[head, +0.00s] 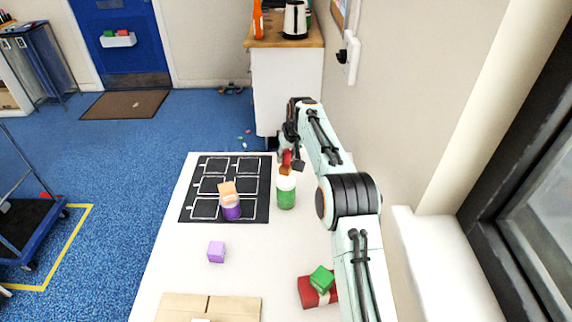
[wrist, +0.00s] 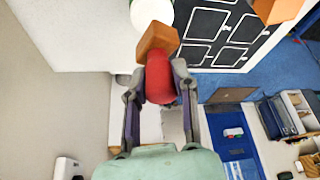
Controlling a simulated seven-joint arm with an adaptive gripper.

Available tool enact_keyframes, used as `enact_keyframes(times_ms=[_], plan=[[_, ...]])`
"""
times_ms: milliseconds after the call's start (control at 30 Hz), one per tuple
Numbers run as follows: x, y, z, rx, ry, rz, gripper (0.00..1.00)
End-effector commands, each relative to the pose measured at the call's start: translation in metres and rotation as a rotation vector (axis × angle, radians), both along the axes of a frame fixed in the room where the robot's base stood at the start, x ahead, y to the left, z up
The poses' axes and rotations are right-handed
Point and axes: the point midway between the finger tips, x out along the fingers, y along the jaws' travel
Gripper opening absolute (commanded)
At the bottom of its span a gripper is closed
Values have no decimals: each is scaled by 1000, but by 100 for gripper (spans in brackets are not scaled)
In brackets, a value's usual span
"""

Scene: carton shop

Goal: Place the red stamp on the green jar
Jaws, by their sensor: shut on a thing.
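The red stamp has a red handle (wrist: 160,82) and an orange-brown block base (wrist: 157,42). My gripper (wrist: 159,78) is shut on the red handle, with a finger on either side. In the head view, my gripper (head: 291,160) holds the stamp (head: 286,169) base down, directly over the green jar (head: 286,199). The jar stands upright, right of the black mat, and has a white lid, which also shows at the top of the wrist view (wrist: 152,12). The stamp's base appears at or just above the lid; I cannot tell whether they touch.
An orange block (head: 227,191) sits on a purple jar (head: 231,211) on the black gridded mat (head: 262,205). A lilac cube (head: 216,252), a green cube (head: 321,278) on a red object (head: 305,292) and a cardboard piece (head: 180,308) lie nearer. White table is clear between them.

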Motion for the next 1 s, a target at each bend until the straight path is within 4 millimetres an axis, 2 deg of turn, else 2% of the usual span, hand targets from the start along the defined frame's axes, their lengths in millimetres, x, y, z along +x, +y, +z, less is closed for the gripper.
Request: enact_keyframes(times_ms=[133, 300, 667, 700, 767, 800, 1000], plan=[[6, 1, -8, 0, 1, 1, 0], [4, 1, -34, 0, 3, 0, 0], [5, 1, -39, 1, 0, 0, 0], [5, 1, -40, 1, 0, 0, 29], [5, 1, -39, 0, 0, 0, 48], [5, 1, -39, 0, 0, 0, 53], [5, 1, -39, 1, 0, 0, 53]])
